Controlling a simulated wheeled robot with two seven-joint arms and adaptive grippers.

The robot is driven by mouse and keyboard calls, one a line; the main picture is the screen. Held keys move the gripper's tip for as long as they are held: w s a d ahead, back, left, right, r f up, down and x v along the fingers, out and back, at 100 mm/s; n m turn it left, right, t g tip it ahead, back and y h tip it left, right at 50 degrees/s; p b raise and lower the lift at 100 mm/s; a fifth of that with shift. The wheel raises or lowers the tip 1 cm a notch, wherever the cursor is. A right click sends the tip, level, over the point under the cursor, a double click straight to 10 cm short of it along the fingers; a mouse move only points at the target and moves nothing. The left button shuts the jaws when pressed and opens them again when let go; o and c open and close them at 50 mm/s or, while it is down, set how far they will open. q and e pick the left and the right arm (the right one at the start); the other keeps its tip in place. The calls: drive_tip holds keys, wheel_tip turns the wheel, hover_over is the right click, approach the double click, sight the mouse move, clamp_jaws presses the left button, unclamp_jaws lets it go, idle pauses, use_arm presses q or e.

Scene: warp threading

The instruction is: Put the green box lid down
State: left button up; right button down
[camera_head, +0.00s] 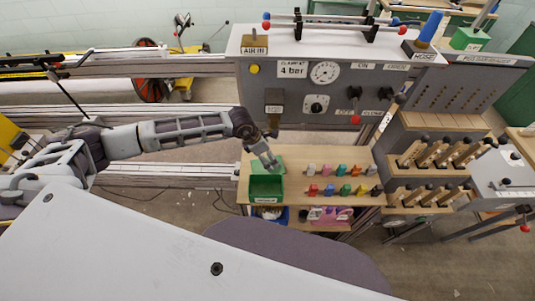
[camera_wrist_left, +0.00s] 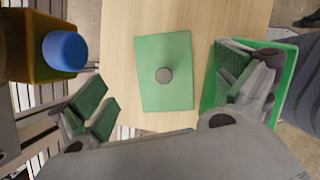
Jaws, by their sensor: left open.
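The green box lid (camera_wrist_left: 150,100) is a flat green plate with a round grey knob (camera_wrist_left: 165,75) at its middle. In the left wrist view it appears to lie flat on the wooden shelf top (camera_wrist_left: 120,30). My left gripper (camera_wrist_left: 168,87) is open, its green-padded fingers apart on either side of the lid and touching neither lid nor knob. The open green box (camera_wrist_left: 284,108) is beside the lid, partly hidden by the right-hand finger. In the head view the left gripper (camera_head: 272,162) is over the lid, just behind the green box (camera_head: 266,187). My right gripper is not in view.
Several coloured pieces (camera_head: 341,190) stand in rows right of the box. A grey panel with a gauge (camera_head: 325,73) rises behind the shelf. A wooden rack with handled tools (camera_head: 435,153) stands at the right. A blue-topped orange object (camera_wrist_left: 65,50) is near the left finger.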

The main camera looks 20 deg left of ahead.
use_arm(q)
drive_tip(key=shift+r+p, duration=0.5)
drive_tip(key=shift+r, duration=0.05)
drive_tip(key=b+v, duration=0.1)
drive_tip(key=v, duration=1.1)
drive_tip(key=shift+b, duration=0.3)
drive_tip(key=shift+f, duration=0.1)
